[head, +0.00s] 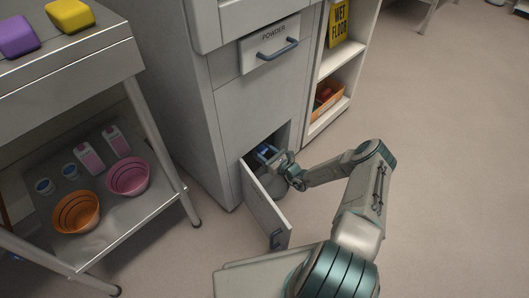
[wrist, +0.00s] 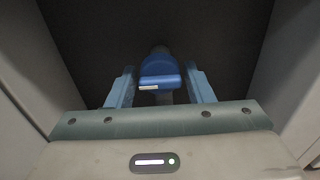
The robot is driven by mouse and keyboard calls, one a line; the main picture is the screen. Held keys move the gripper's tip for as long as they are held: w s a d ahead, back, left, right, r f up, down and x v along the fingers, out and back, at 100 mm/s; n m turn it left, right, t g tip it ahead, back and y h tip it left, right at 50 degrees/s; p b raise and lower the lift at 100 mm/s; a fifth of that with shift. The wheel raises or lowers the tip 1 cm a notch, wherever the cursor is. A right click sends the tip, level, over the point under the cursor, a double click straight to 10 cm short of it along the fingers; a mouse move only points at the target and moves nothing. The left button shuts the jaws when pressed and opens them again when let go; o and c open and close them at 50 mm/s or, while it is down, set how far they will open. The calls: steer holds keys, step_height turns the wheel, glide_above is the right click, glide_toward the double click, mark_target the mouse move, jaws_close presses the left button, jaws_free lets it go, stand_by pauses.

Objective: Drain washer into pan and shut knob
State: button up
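The washer (head: 222,112) is a tall pale grey cabinet, with its small lower hatch door (head: 265,208) swung open. My gripper (head: 266,153) reaches into the hatch opening. In the wrist view, the blue knob (wrist: 160,70) sits between the two blue fingers of my gripper (wrist: 161,82), in a dark recess. A white mark shows on the knob's lower left edge. The fingers are spread to either side, with narrow gaps to the knob. In the head view my gripper mostly hides the knob.
A metal trolley (head: 110,240) at left holds an orange bowl (head: 76,213), a pink bowl (head: 128,176), cartons and cups on its lower shelf. A drawer marked POWDER (head: 270,45) is above the hatch. An open shelf unit (head: 343,62) stands at right. The right floor is clear.

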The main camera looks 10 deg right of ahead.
steer(key=c, duration=0.5)
steer(key=shift+m, duration=0.4)
steer(key=m, duration=0.3)
steer(key=shift+m, duration=0.3)
steer(key=m, duration=0.3)
steer(key=shift+f+m+b, duration=0.1)
steer(key=shift+m+b, duration=0.2)
steer(key=m, duration=0.5)
steer(key=shift+s+b, duration=0.1)
steer(key=shift+b, duration=0.25)
steer(key=shift+m+b, duration=0.35)
steer(key=shift+m, duration=2.15)
